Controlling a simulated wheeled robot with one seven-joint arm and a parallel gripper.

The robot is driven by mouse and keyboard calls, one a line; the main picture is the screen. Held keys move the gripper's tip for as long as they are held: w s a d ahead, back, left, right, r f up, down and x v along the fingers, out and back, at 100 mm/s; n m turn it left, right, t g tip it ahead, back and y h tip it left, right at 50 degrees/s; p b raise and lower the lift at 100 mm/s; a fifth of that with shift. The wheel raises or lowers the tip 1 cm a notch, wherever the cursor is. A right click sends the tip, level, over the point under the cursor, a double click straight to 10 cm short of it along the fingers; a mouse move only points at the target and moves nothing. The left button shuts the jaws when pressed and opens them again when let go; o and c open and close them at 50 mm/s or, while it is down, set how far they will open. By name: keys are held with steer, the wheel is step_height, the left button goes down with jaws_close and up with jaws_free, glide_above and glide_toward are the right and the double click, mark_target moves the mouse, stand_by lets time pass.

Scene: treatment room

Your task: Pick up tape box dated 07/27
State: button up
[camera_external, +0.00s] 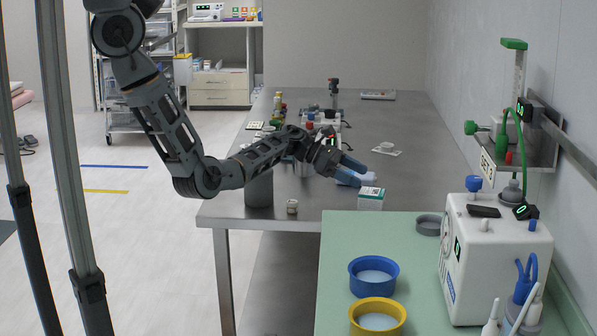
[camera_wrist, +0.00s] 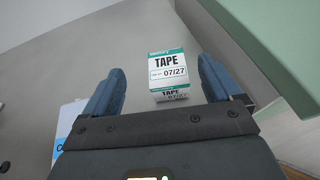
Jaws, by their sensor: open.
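The tape box (camera_wrist: 168,72) is white with a green top band and reads "TAPE" and "07/27" in the wrist view. It lies between the lines of my two blue fingers, beyond or below them. In the external view the tape box (camera_external: 371,199) stands near the front right of the steel table (camera_external: 425,185). My gripper (camera_external: 352,172) is above and to the left of the box there. In the wrist view my gripper (camera_wrist: 163,84) is open, with nothing visibly held; I cannot tell the gap to the box.
A green-topped surface (camera_external: 338,262) adjoins the table's front right, with a blue bowl (camera_external: 373,290), a yellow bowl (camera_external: 378,304) and a white machine (camera_external: 495,275). A small jar (camera_external: 292,207) and a grey cylinder (camera_external: 259,190) stand left of the box. A blue-white item (camera_wrist: 68,122) lies at left.

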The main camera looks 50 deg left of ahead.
mark_target(384, 199)
step_height(384, 199, down, 2)
steer(key=shift+f, duration=0.25)
steer(key=shift+w+d+f, duration=0.1)
steer(key=shift+f, duration=0.1)
steer(key=shift+w+d+f+b, duration=0.25)
steer(key=shift+d+f+b, duration=0.2)
steer(key=shift+b, duration=0.4)
steer(key=shift+w+d+b, duration=0.35)
steer(key=shift+d+b, duration=0.15)
steer(key=shift+d, duration=0.1)
steer(key=b+x, duration=0.2)
steer(key=b, duration=0.1)
steer(key=b+x, duration=0.1)
steer(key=x, duration=0.1)
steer(key=shift+s+f, duration=0.3)
steer(key=shift+s, duration=0.1)
steer(key=shift+w+d+f+b, duration=0.1)
steer(key=shift+w+d+b, duration=0.2)
steer(key=shift+d+b, duration=0.3)
steer(key=shift+a, duration=0.1)
steer(key=c, duration=1.1)
